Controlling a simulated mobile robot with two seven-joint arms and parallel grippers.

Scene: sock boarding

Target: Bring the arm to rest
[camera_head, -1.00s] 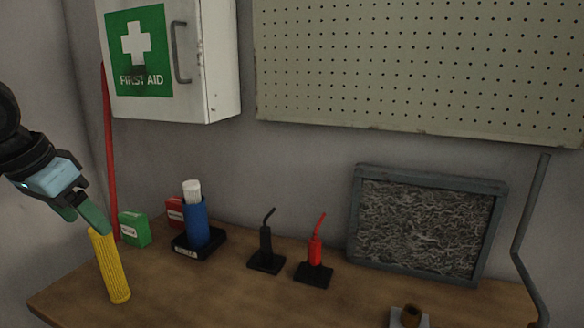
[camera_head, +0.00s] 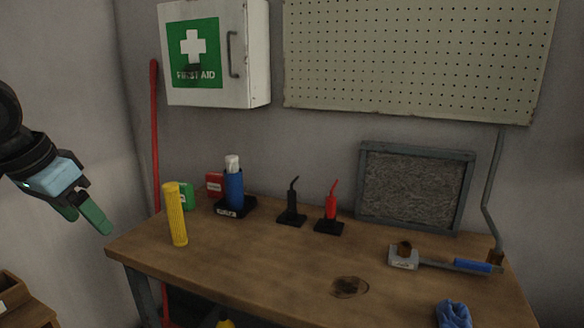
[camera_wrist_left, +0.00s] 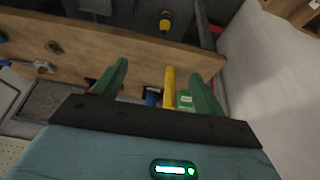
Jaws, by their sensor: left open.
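My left gripper (camera_head: 88,219) is at the left of the head view, left of the wooden workbench (camera_head: 262,262) and apart from everything on it. Its green fingers are open and empty. In the left wrist view the two fingers (camera_wrist_left: 160,85) stand wide apart, with the bench beyond them. A yellow ribbed cylinder (camera_head: 177,215) stands upright near the bench's left end, to the right of the gripper. It also shows between the fingers in the left wrist view (camera_wrist_left: 169,88), but beyond them. My right gripper is not in view.
The bench holds a blue cylinder (camera_head: 234,190) on a black base, black (camera_head: 291,206) and red (camera_head: 331,211) spouted items, a framed grey panel (camera_head: 414,188), a blue-handled tool (camera_head: 472,266) and a blue cloth (camera_head: 453,314). A first aid cabinet (camera_head: 214,52) hangs above. A red pole (camera_head: 155,135) leans behind.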

